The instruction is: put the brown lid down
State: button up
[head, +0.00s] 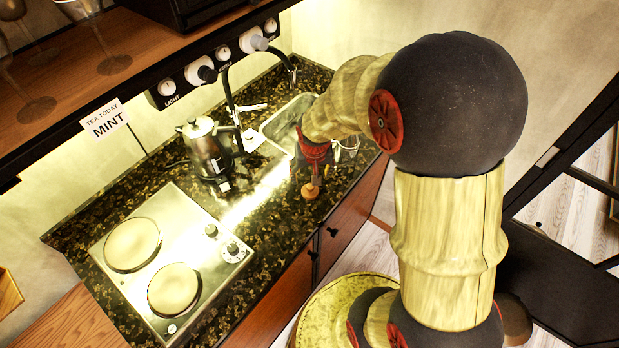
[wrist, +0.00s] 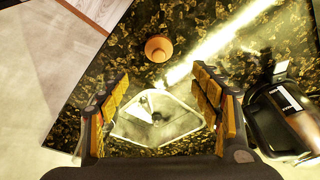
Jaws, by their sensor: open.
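The brown lid (head: 310,190) is a small round piece with a knob, on the dark speckled counter close to its front edge. In the wrist view the lid (wrist: 158,48) appears beyond the fingertips, apart from them and not between the pads. My gripper (head: 312,165) hangs over the counter beside the lid; its fingers are hard to make out in the head view. In the wrist view my gripper (wrist: 157,82) shows two spread fingers with orange pads and nothing held between them.
A metal kettle (head: 206,150) stands left of my gripper, and it also shows in the wrist view (wrist: 285,115). The sink (head: 285,120) lies behind, with a clear glass (head: 347,146) near it. A two-plate hob (head: 165,262) is at the left. Counter around the lid is clear.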

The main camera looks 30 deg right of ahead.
jog(key=s+a+r+n+t, duration=0.1)
jog(key=s+a+r, duration=0.25)
jog(key=r, duration=0.45)
jog(key=s+a+r+n, duration=0.1)
jog(key=s+a+r, duration=0.25)
jog(key=r, duration=0.55)
jog(key=s+a+r+n, duration=0.1)
jog(key=s+a+r, duration=0.1)
jog(key=s, duration=0.3)
jog(key=s+a+r+n+t+y, duration=0.1)
jog(key=s+a+r, duration=0.2)
jog(key=s+r, duration=0.1)
jog(key=shift+s+a+r+n+t, duration=0.3)
jog(key=shift+s+n, duration=0.1)
jog(key=shift+s, duration=0.15)
notch_tip(320, 180, down, 8)
jog(key=b, duration=0.7)
jog(key=shift+r+b, duration=0.2)
jog(key=shift+b, duration=0.1)
jog(key=shift+c, duration=0.3)
